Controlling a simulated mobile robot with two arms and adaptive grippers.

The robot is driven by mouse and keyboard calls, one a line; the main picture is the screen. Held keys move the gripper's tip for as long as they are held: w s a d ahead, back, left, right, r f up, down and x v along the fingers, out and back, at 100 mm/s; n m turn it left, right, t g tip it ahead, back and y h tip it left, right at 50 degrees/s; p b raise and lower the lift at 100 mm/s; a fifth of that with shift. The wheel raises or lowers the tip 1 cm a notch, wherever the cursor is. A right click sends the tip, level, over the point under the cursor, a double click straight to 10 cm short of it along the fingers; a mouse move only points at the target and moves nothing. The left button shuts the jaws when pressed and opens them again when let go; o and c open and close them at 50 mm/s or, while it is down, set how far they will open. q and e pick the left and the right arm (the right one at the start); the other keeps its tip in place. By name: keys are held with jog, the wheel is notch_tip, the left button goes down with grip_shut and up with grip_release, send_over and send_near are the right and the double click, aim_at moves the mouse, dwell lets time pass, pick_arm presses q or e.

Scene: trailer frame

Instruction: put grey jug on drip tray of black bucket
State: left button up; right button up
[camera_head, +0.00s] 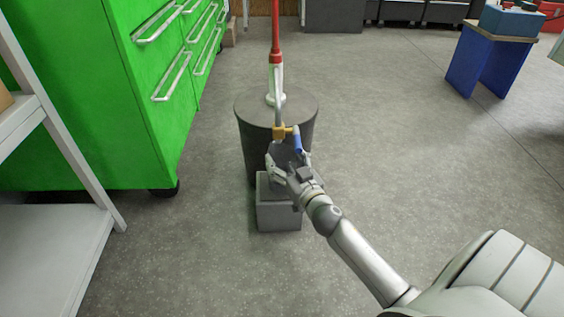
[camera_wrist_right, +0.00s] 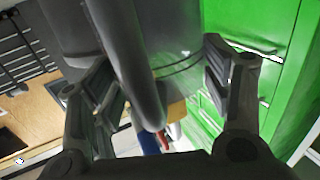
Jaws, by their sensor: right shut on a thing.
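The dark grey-black bucket (camera_head: 252,135) stands upright on the floor, with a yellow and blue tap (camera_head: 281,132) on its near side. A grey block-like stand (camera_head: 278,215), apparently bearing the drip tray, sits on the floor against the bucket's front; its top is mostly hidden. My right gripper (camera_head: 284,165) is above this stand, just below the tap, shut on the grey jug. In the right wrist view the jug (camera_wrist_right: 185,40) and its curved handle (camera_wrist_right: 128,60) show between the fingers of my right gripper (camera_wrist_right: 160,85). In the head view the jug is mostly hidden by the hand. I cannot tell whether it touches the tray.
A red and white pole-like fitting (camera_head: 276,70) rises from the bucket's lid. A green drawer cabinet (camera_head: 95,130) and a white shelf (camera_head: 60,240) stand at left. A blue-legged stool (camera_head: 490,62) is at upper right. The floor right of the bucket is clear.

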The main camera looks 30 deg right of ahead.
aim_at(277, 153)
jog(key=w, duration=0.1)
jog(key=w+f+b, duration=0.1)
jog(key=shift+w+d, duration=0.2)
jog(key=shift+w, duration=0.1)
jog(key=shift+f+b, duration=0.3)
jog(key=shift+b, duration=0.3)
jog(key=shift+s, duration=0.1)
jog(key=shift+f, duration=0.2)
jog(key=o, duration=1.3)
jog(key=shift+r, duration=0.15)
